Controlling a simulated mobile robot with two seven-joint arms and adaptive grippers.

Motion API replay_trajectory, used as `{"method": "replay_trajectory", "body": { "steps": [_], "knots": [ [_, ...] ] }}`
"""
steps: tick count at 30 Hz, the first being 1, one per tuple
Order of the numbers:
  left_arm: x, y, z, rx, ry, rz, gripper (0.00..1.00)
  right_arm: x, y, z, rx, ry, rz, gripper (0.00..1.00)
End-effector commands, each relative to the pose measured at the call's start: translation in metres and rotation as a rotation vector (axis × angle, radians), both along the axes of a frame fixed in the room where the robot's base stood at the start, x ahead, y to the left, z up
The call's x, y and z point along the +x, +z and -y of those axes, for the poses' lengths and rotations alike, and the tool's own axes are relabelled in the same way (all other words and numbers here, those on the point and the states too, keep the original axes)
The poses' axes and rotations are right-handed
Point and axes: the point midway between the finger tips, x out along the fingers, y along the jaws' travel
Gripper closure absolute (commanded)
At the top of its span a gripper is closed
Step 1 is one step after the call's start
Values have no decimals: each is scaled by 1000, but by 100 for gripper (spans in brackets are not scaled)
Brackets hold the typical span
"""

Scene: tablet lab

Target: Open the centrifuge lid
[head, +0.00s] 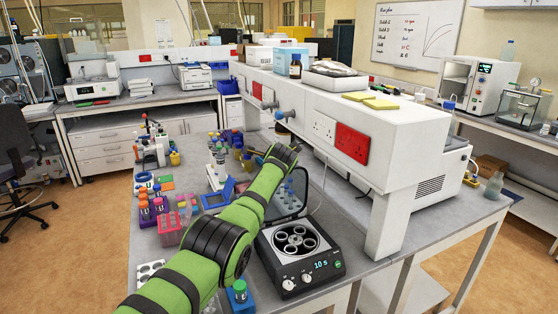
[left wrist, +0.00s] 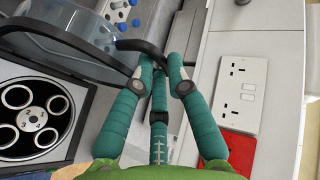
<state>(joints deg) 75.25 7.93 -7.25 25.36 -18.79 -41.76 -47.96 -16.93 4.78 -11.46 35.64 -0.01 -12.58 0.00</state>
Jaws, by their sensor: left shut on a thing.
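The centrifuge (head: 302,262) is a dark box on the bench with a display reading 10 s. Its rotor (head: 295,241) with round numbered wells is uncovered, and it also shows in the left wrist view (left wrist: 34,118). The clear, dark-rimmed lid (head: 291,192) stands raised at the back of the centrifuge. In the left wrist view the lid (left wrist: 88,38) is at the upper left. In the head view my green arm covers part of the lid and the grip is hard to see. My right gripper is not in view.
A white shelf unit (head: 385,128) with sockets stands close behind and right of the centrifuge. Tube racks (head: 170,230), a blue tray (head: 217,196) and small bottles crowd the bench to the left. A blue tube holder (head: 240,298) stands left of the centrifuge's front.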

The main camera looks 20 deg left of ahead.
Motion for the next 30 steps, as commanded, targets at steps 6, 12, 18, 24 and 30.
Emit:
{"method": "replay_trajectory", "body": {
  "steps": [6,12,18,24,30],
  "knots": [
    [4,18,1,-9,-6,9,100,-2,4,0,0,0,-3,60],
    [4,17,1,-16,-6,1,100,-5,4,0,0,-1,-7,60],
    [4,16,1,-17,-6,-1,100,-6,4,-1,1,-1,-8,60],
    [4,16,1,-18,-6,0,100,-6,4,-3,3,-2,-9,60],
    [4,16,0,-20,-4,-1,59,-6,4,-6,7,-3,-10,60]
  ]
}}
